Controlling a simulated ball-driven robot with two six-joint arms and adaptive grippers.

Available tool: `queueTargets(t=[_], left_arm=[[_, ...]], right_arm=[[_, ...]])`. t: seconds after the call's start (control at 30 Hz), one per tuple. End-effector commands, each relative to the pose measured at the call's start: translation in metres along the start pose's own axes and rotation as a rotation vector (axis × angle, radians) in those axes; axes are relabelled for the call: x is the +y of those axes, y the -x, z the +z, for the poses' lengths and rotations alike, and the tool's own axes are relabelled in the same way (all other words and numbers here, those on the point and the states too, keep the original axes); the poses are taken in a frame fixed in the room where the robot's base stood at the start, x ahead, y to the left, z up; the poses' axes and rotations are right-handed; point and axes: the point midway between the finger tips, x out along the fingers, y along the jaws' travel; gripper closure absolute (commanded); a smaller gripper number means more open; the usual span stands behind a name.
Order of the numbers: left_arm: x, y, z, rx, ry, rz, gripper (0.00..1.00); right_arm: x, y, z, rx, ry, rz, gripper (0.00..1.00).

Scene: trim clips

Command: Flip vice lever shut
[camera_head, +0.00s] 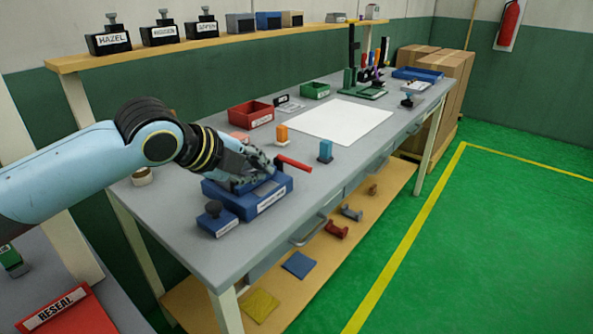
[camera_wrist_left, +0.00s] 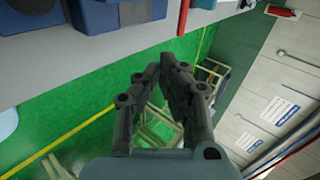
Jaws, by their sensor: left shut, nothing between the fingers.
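A blue vice (camera_head: 268,199) with a white front label sits near the front edge of the grey workbench. A red lever (camera_head: 294,163) sticks out to the right above it, tilted slightly down at its right end. My left gripper (camera_head: 266,166) is shut and empty. In the head view it overlaps the top of the vice, with its tips close to the lever's left end; I cannot tell whether they touch. In the left wrist view the shut fingers (camera_wrist_left: 163,66) show below the bench edge, with blue parts (camera_wrist_left: 100,14) at the top left. My right gripper is not in view.
A small blue block with a dark knob (camera_head: 216,218) stands left of the vice. A red bin (camera_head: 250,115) and a white sheet (camera_head: 343,121) lie further back.

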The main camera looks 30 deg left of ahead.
Motion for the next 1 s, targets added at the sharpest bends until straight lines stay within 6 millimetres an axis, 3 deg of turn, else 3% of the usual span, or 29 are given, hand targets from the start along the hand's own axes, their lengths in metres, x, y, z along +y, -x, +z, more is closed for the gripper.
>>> queueTargets(t=[0.1,0.53,0.67,1.0], left_arm=[[-0.007,-0.002,0.004,0.002,-0.041,-0.017,1.00],[-0.007,-0.010,0.004,0.001,-0.038,-0.018,1.00],[-0.008,-0.030,0.003,0.003,-0.034,-0.018,1.00],[-0.009,-0.102,0.003,0.003,-0.036,-0.015,1.00]], right_arm=[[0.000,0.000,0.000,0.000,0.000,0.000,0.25],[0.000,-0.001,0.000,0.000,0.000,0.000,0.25],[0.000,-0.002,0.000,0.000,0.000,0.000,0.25],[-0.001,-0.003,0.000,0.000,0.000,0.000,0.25]])
